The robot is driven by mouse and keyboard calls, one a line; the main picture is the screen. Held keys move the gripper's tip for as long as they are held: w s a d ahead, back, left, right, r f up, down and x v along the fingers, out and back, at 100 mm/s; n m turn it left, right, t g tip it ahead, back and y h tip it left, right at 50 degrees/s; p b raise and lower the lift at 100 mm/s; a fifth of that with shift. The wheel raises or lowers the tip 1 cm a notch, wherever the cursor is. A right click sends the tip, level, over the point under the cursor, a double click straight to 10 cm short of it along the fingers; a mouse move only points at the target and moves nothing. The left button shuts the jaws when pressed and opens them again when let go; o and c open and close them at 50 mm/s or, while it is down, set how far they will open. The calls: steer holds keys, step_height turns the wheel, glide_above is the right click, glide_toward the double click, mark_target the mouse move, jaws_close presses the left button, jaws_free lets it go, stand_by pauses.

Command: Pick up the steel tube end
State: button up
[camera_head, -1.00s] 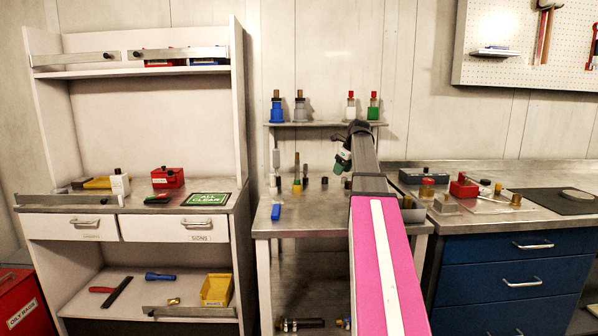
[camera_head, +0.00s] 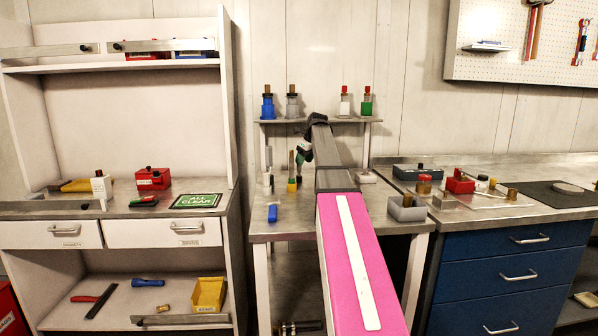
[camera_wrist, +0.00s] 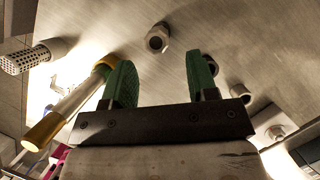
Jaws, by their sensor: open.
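In the wrist view a short steel-coloured hexagonal piece with a round opening (camera_wrist: 158,38) stands beyond and between the fingertips. It may be the steel tube end; I cannot tell for sure. My gripper (camera_wrist: 160,78) has two green fingers spread apart with nothing between them. A steel rod with yellow-brown ends (camera_wrist: 72,105) stands close beside the left finger; I cannot tell whether they touch. In the head view my gripper (camera_head: 304,158) hangs over the middle steel table (camera_head: 300,222), and my arm hides part of that table.
A white perforated cylinder (camera_wrist: 35,57) is at the wrist view's left, and a pale fitting (camera_wrist: 275,126) at its right. Small dark pieces stand behind the right finger. A blue piece (camera_head: 272,213) and a grey open box (camera_head: 407,208) are on the table.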

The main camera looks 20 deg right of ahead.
mark_target(298, 172)
steer(key=shift+w+a, duration=0.5)
steer(key=shift+w, duration=0.25)
steer(key=x, duration=0.5)
steer(key=c, duration=1)
